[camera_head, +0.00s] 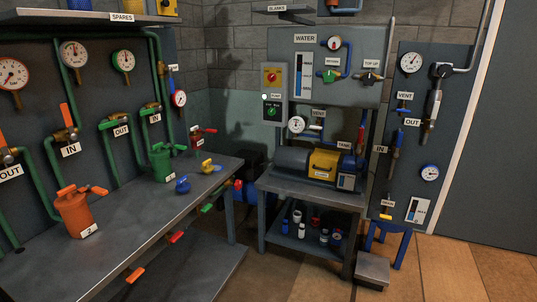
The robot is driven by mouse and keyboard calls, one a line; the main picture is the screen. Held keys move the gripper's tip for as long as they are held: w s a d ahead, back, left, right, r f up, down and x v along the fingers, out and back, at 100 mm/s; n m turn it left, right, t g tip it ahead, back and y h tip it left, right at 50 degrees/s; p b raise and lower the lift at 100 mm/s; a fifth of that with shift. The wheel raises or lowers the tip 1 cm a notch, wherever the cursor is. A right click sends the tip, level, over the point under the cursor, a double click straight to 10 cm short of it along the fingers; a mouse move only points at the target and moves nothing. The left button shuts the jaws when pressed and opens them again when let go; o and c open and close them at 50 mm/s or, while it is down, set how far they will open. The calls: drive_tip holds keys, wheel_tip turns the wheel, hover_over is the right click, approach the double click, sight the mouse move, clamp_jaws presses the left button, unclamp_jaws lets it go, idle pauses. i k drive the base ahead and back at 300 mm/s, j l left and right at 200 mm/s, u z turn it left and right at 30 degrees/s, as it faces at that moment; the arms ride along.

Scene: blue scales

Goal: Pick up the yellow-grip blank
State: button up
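A small yellow object (208,167) lies on the grey workbench (130,215), near its far right end. It may be the yellow-grip blank, but it is too small to tell for sure. A similar blue piece (182,185) lies just in front and to the left of it. A shelf labelled BLANKS (290,9) is high on the back wall; what it holds is mostly out of the picture. Another small yellow part (386,216) shows at the foot of the right pipe panel. My gripper is not in view.
An orange canister (76,214) and a green canister (161,163) stand on the workbench. Colored handles stick out along its front edge. A pump (322,162) sits on a second table (310,192). A blue stool (400,240) and a low grey step (372,268) stand right. Floor at front right is clear.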

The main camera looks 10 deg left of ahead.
sight(207, 169)
drive_tip(key=i+u, duration=0.15)
drive_tip(key=i, duration=0.45)
drive_tip(key=i+l+u, duration=0.2)
drive_tip(key=i, duration=0.4)
drive_tip(key=i+l+u, duration=0.15)
drive_tip(key=i, duration=0.5)
drive_tip(key=i+j+u, duration=0.1)
drive_tip(key=i+u, duration=0.2)
drive_tip(key=i, duration=0.3)
drive_tip(key=i+u, duration=0.3)
drive_tip(key=i, duration=0.25)
drive_tip(key=i+l+u, duration=0.3)
drive_tip(key=i, duration=0.25)
